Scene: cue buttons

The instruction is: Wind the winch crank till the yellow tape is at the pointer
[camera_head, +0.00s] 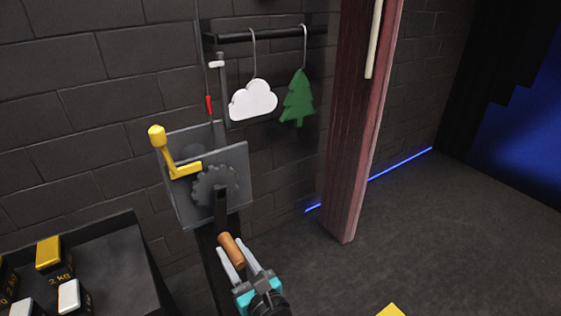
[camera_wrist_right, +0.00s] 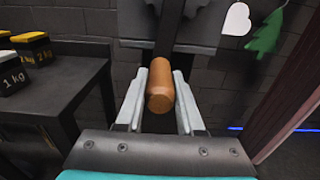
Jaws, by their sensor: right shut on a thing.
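The winch (camera_head: 237,160) is a grey plated housing with a dark gear, standing in front of the brick wall. Its dark crank arm (camera_head: 221,202) points down to a brown wooden handle (camera_head: 231,249). My right gripper (camera_head: 236,257) is shut on this handle; in the right wrist view the handle (camera_wrist_right: 162,85) lies between the two fingers. A thin rope (camera_head: 205,60) runs up from the winch and carries a red band (camera_head: 209,105). A white pointer (camera_head: 217,64) sits on a grey post above the band. I see no yellow tape on the visible rope. My left gripper is out of view.
A yellow lever (camera_head: 170,160) sticks up at the winch's left. A dark table (camera_head: 120,245) with several weights stands at lower left. A white cloud (camera_head: 254,101) and green tree (camera_head: 298,99) hang from a rail. A reddish post (camera_head: 355,130) stands right; floor beyond is clear.

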